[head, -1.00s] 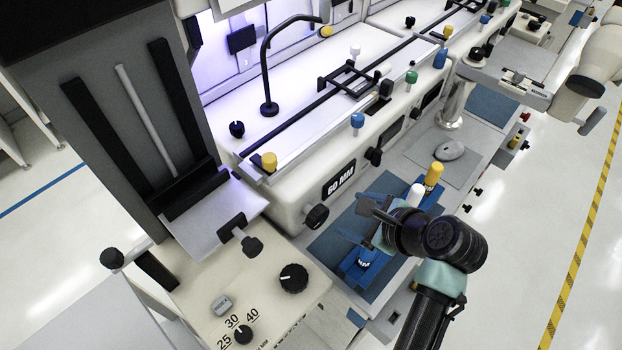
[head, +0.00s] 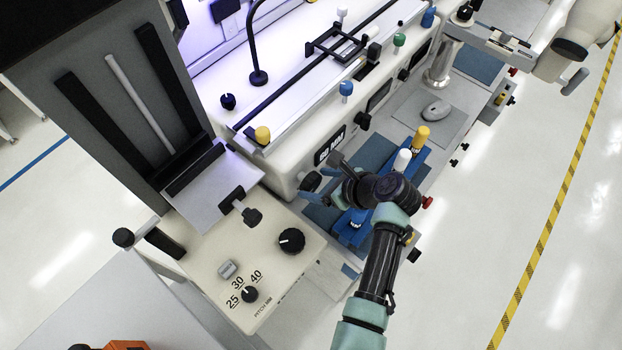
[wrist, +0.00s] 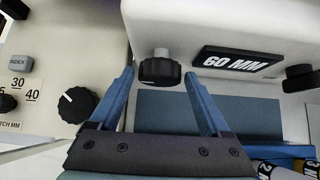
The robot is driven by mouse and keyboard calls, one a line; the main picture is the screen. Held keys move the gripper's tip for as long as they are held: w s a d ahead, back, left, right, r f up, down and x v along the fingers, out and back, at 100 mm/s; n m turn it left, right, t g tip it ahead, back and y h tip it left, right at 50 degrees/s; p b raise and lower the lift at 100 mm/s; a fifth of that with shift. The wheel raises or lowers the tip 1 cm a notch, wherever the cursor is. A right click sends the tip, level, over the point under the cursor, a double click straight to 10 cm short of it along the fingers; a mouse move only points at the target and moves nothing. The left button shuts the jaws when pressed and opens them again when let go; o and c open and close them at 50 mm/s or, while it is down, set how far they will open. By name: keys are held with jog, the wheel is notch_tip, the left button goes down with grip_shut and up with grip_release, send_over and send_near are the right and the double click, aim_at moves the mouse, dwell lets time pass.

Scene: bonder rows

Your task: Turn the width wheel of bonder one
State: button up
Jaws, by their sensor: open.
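The width wheel is a black ribbed knob (wrist: 160,71) on a light stub on the pale front of bonder one, left of the "60 MM" display (wrist: 238,61). In the head view the wheel (head: 310,181) is partly crowded by my gripper. My gripper (wrist: 158,75) is open, its two blue fingers on either side of the wheel in the wrist view. The wheel appears beyond the fingertips; I cannot tell whether they touch it. The display also shows in the head view (head: 329,146).
Blue fixtures with white (head: 402,160) and yellow (head: 421,136) cylinders stand on the bench beyond my gripper. Open floor lies right.

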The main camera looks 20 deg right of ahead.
aim_at(315, 183)
jog(key=shift+x, duration=1.55)
jog(key=c, duration=1.1)
